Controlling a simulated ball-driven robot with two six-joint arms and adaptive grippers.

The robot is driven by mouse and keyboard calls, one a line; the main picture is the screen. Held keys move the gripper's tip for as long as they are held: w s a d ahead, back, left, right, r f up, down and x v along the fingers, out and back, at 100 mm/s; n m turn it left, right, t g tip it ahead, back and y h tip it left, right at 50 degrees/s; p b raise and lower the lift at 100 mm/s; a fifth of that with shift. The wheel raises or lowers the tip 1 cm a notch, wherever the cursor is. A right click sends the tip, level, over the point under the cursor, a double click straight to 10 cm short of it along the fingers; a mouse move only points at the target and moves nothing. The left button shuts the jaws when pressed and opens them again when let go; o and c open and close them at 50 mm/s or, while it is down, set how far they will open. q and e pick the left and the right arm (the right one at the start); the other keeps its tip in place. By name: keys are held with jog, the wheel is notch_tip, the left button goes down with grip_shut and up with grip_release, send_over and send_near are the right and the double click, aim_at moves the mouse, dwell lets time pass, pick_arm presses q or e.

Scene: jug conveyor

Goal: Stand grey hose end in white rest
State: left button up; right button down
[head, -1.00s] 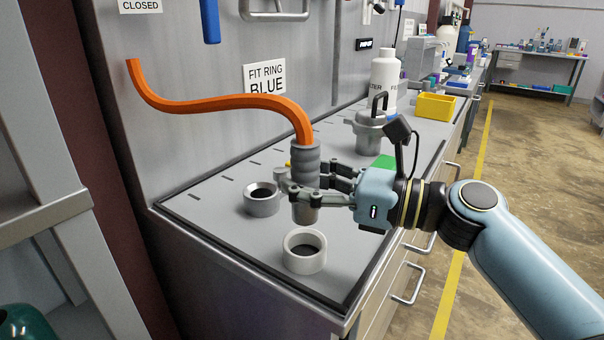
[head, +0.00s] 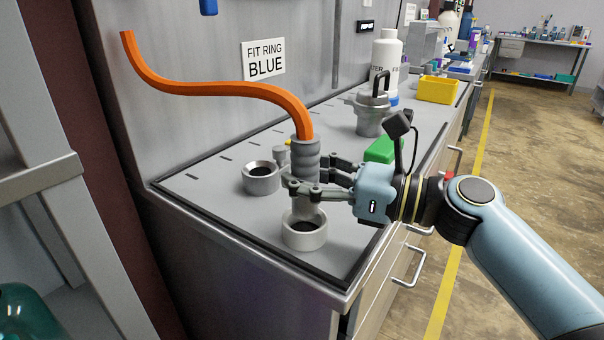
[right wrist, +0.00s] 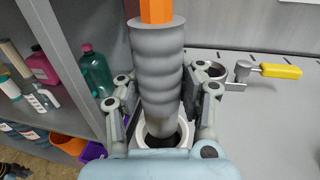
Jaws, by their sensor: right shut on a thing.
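The grey ribbed hose end (head: 306,158), on an orange hose (head: 215,88), is upright in my right gripper (head: 305,190). The fingers are shut around its lower part. The white rest (head: 304,240), a round ring with a dark hole, stands near the front edge of the worktop. The lower tip of the hose end overlaps the back of the rest's opening in the head view. In the right wrist view the hose end (right wrist: 158,75) is in front of the rest (right wrist: 150,137); whether its tip is inside or just above I cannot tell. My left gripper is not in view.
A grey ring holder (head: 261,180) stands to the left of the white rest. A yellow-handled valve (right wrist: 275,70) is close by. A grey lidded pot (head: 370,118), green block (head: 380,150), white bottle (head: 386,60) and yellow bin (head: 438,90) stand further back.

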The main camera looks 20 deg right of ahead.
aim_at(302, 200)
jog(key=shift+r+p, duration=0.1)
jog(key=shift+p, duration=0.7)
dwell(1.0)
jog(key=shift+f+b, duration=1.4)
jog(key=shift+f, duration=0.7)
jog(key=c, duration=0.7)
grip_release()
jog(key=v, duration=1.2)
